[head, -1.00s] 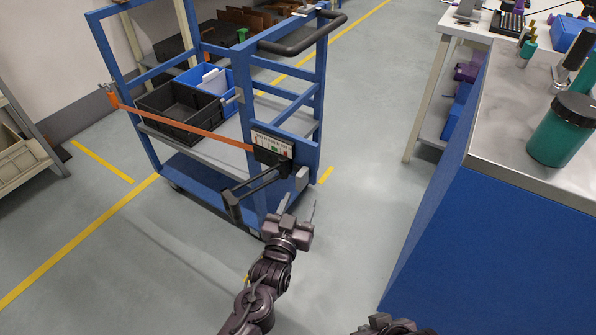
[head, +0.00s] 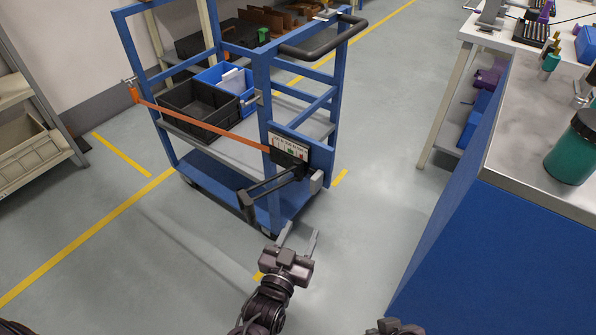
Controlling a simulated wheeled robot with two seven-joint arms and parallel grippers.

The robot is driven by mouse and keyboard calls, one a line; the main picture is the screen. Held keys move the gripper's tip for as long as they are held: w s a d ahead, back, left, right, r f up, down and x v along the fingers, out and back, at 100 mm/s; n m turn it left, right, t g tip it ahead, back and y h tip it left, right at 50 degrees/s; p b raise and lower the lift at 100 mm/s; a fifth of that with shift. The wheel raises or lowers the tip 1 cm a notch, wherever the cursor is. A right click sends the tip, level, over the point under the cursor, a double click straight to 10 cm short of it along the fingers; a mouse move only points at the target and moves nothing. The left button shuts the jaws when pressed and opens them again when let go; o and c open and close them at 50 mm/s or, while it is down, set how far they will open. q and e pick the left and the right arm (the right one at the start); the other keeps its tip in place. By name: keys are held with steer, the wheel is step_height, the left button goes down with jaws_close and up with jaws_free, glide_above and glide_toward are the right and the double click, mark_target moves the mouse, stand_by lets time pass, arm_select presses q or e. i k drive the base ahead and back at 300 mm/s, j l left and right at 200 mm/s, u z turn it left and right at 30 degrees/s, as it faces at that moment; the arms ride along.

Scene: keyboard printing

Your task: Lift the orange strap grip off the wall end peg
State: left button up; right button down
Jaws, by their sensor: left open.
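The orange strap (head: 200,122) runs taut across the blue cart's open side. Its orange grip end (head: 134,94) is at a small peg (head: 129,81) on the cart's left post; too small to tell how it hangs. The other end meets a black box with a printed label (head: 288,147) on the right post. My left gripper (head: 300,235) is open and empty, in front of the cart's lower right corner, below the box and far from the grip end. Part of my right arm's end (head: 395,328) shows at the bottom edge; its fingers are hidden.
The cart (head: 331,110) holds a black crate (head: 199,108) and a blue crate (head: 246,87) behind the strap. A bench with a metal top (head: 528,165) and blue side stands at right. Shelving (head: 35,150) is at far left. The floor before the cart is clear.

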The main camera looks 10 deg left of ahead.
mark_target(135, 96)
steer(key=u, duration=1.4)
